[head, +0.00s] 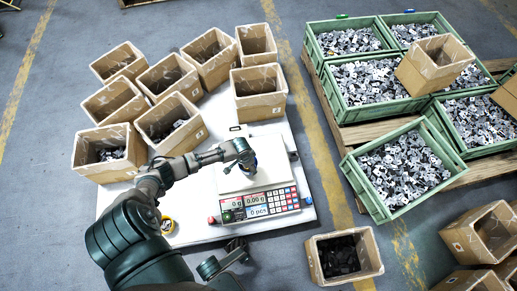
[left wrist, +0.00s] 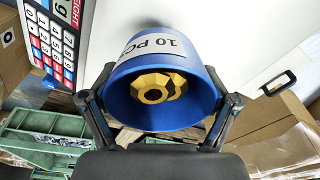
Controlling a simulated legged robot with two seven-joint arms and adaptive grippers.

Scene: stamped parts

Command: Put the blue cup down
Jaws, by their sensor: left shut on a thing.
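My left gripper (head: 247,163) is over the weighing plate of the white scale (head: 262,180) in the head view. It is shut on the blue cup (left wrist: 160,98), with one finger on each side in the left wrist view. The scale's display reads 0.00 g and 0 pcs. A dark piece of my other arm shows at the bottom; its gripper's state is unclear.
Several cardboard boxes (head: 168,75) stand on the white table (head: 205,205) left of and behind the scale. Green crates (head: 365,195) of metal parts stand at right. An open box (head: 343,257) stands in front.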

